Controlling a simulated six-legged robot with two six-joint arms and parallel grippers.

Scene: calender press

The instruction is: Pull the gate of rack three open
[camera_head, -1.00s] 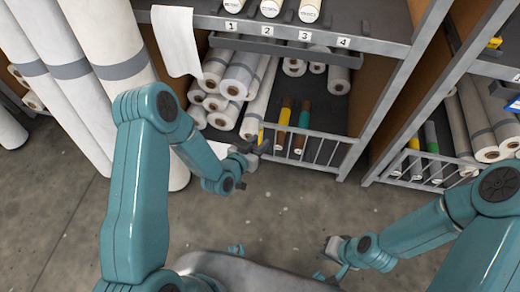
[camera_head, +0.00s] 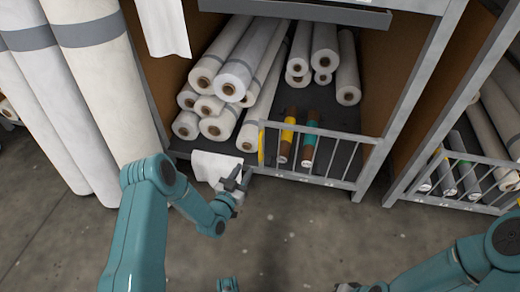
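A low grey barred gate (camera_head: 335,163) stands across the front of the rack's bottom shelf, right of centre, with a yellow piece (camera_head: 262,147) at its left end. No rack number is readable on it now. My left gripper (camera_head: 240,178) is just left of and below the gate's left end, in front of a hanging white sheet. Its dark fingers look apart and hold nothing visible; I cannot tell whether they touch the gate. My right gripper (camera_head: 346,287) barely shows at the bottom edge, and its fingers are cut off.
White rolls (camera_head: 225,85) and brown rolls with coloured bands (camera_head: 310,135) lie on the shelf behind the gate. Tall rolls (camera_head: 100,90) stand at left. Another barred front (camera_head: 465,185) is at right. The concrete floor (camera_head: 290,235) ahead is clear.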

